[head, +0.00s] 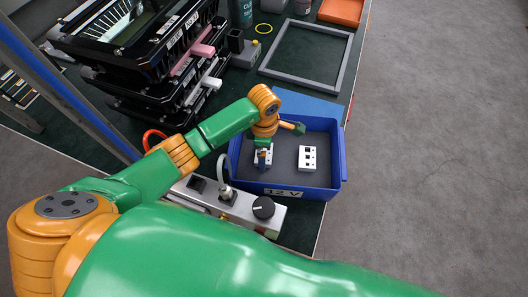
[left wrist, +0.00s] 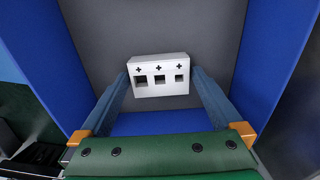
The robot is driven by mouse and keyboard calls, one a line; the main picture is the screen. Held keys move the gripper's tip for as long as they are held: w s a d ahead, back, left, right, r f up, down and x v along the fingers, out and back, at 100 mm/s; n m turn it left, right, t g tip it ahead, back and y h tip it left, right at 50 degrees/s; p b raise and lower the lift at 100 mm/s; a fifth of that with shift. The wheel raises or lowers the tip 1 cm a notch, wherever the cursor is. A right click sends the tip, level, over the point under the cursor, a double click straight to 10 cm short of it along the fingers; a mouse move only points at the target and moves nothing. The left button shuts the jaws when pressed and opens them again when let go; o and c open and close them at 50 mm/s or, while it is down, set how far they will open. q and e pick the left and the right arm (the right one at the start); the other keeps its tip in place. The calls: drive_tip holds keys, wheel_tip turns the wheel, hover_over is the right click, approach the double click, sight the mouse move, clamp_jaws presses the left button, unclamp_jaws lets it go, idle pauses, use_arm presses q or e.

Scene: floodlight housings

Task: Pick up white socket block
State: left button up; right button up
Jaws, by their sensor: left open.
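A white socket block (left wrist: 158,66) with three dark square sockets and plus marks lies on the grey floor of the blue bin (head: 338,184). In the left wrist view it sits between the fingertips of my left gripper (left wrist: 162,76), which is open, with one finger at each end of the block. In the head view my left gripper (head: 263,153) hangs over the left part of the bin and partly hides this block. A second white block (head: 308,158) with dark openings lies apart to the right in the bin. My right gripper is not in view.
A grey control box with a black knob (head: 263,207) stands against the bin's near side. Stacked black floodlight housings (head: 150,50) stand at upper left. A grey frame (head: 343,62) and an orange tray (head: 340,12) lie behind the bin. The bin's walls stand around the gripper.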

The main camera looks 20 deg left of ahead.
use_arm(q)
drive_tip(key=shift+r, duration=0.1)
drive_tip(key=c, duration=1.1)
